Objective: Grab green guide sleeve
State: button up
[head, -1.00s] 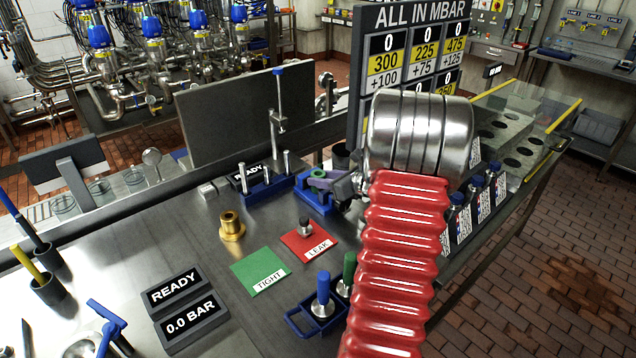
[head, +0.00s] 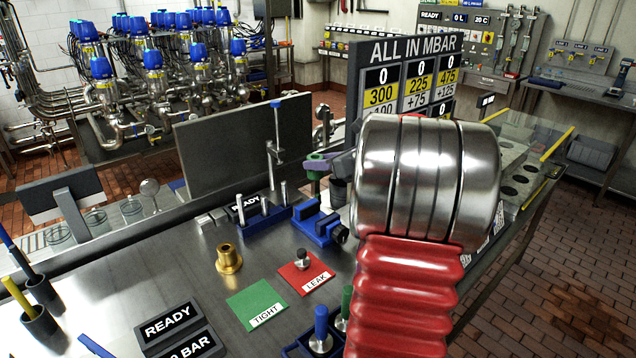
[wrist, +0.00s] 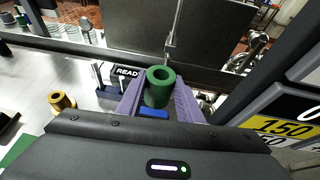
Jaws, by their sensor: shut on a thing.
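The green guide sleeve (wrist: 160,87) is a short hollow cylinder, held upright between the purple fingers of my gripper (wrist: 158,104) in the wrist view. In the head view the sleeve (head: 318,162) shows small at the fingertips of my gripper (head: 322,166), partly covered by the fingers. My gripper is shut on it and holds it above the blue fixture (head: 318,228) on the bench. My steel and red arm hides part of the bench to the right.
A blue rack (head: 262,215) with metal pins stands left of the fixture, near an upright metal post (head: 274,150). A brass flanged bushing (head: 228,258), a green TIGHT card (head: 256,305) and a red LEAK card (head: 305,278) lie nearer. A dark panel (head: 245,140) stands behind.

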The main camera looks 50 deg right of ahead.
jog(key=shift+r, duration=1.1)
jog(key=shift+s, duration=0.15)
